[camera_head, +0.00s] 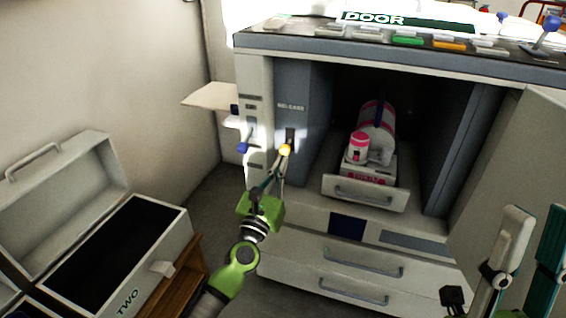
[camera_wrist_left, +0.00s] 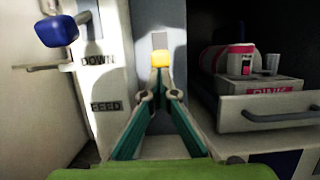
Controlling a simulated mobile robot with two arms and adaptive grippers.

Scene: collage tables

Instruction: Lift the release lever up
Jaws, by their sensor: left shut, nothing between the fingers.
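The release lever has a yellow knob (camera_head: 285,149) on the grey panel under the word RELEASE, left of the open compartment. The knob also shows in the left wrist view (camera_wrist_left: 160,59), at the lower end of a light slot. My left gripper (camera_head: 282,158) is shut with nothing between its fingers. Its tips are right at the knob, just below it; I cannot tell whether they touch. In the left wrist view its teal fingers (camera_wrist_left: 160,90) slant together toward the knob. My right gripper (camera_head: 536,215) is at the lower right, its fingers apart and empty.
A blue-knobbed lever (camera_head: 243,147) stands close on the left, by the DOWN and FEED labels. An open drawer (camera_head: 365,192) holding a pink and white device (camera_head: 375,130) juts out on the right. An open case (camera_head: 120,260) is at the lower left.

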